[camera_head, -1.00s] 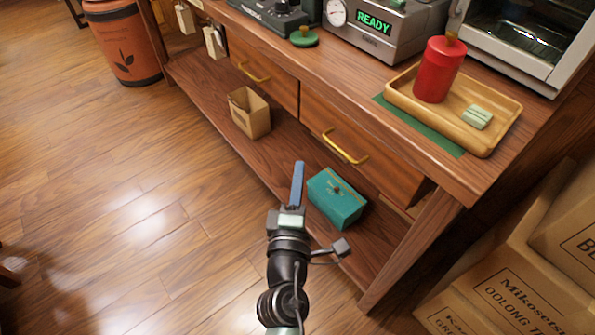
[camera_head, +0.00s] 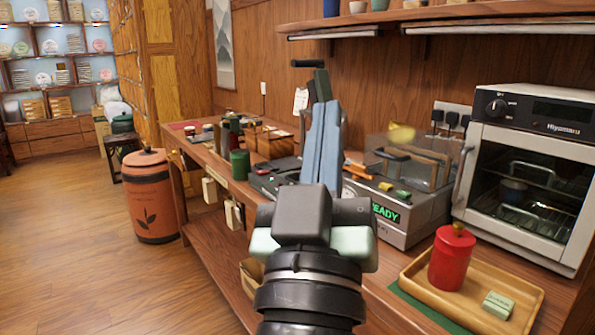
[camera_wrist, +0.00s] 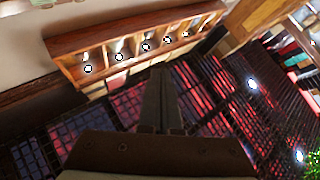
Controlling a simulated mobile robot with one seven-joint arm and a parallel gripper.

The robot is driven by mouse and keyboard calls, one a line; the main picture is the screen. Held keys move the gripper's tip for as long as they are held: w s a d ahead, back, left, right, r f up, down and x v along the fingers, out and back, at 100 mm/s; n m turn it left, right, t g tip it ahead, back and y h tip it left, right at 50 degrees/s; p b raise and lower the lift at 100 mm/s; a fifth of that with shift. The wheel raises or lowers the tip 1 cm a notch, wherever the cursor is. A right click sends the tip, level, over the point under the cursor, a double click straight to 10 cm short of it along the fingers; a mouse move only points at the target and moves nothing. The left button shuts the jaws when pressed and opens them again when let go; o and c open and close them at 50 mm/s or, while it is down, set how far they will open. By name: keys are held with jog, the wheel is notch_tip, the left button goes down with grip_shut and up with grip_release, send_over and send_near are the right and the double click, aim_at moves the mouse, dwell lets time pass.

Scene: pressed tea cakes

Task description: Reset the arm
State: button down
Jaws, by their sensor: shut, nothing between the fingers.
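My gripper (camera_head: 321,112) stands raised in the middle of the head view, its blue-grey fingers pointing up and close together. Nothing is held between them. It is in front of the long wooden counter and hides part of the devices there. In the wrist view the dark fingers (camera_wrist: 161,75) lie together and point toward a ceiling-like dark grid and a wooden frame with several small round lights.
A wooden tray (camera_head: 409,276) with a red canister (camera_head: 452,258) and a pale green block (camera_head: 497,305) sits at the counter's right. An oven (camera_head: 527,165) and a machine reading READY (camera_head: 397,231) stand behind. An orange bin (camera_head: 150,197) stands on the floor left.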

jog(key=s+a+r+m+t+y, duration=0.1)
jog(key=s+a+r+t+y, duration=0.2)
jog(key=s+r, duration=0.55)
notch_tip(320, 180, up, 25)
jog(key=y+p, duration=0.1)
jog(key=p, duration=2.3)
jog(key=shift+w+d+p, duration=0.2)
jog(key=shift+w+p, duration=0.1)
jog(key=shift+w, duration=0.1)
jog(key=shift+r, duration=0.1)
